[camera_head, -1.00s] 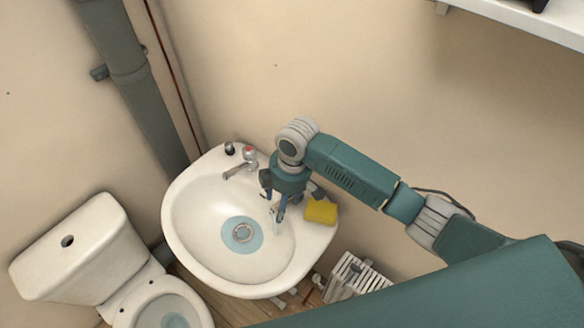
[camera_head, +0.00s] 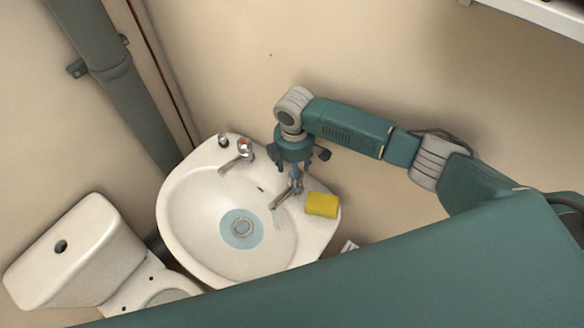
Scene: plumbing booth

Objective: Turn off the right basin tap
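The white basin (camera_head: 185,235) has two taps on its back rim. The left tap (camera_head: 237,160) has a red-marked top and a metal spout. The right tap's spout (camera_head: 283,199) points into the bowl, with a faint stream of water (camera_head: 279,217) below its tip. My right gripper (camera_head: 297,184) points down at the right tap, with its fingers at the tap's top. The gripper hides the tap's handle, and I cannot tell whether the fingers touch it or how far they are apart. My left gripper is not in view.
A yellow sponge (camera_head: 321,204) lies on the basin's right rim, close to my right gripper. A dark plug (camera_head: 223,140) sits at the back left rim. A toilet (camera_head: 75,255) and a grey pipe (camera_head: 125,90) are at left. A white shelf (camera_head: 540,20) is at top right.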

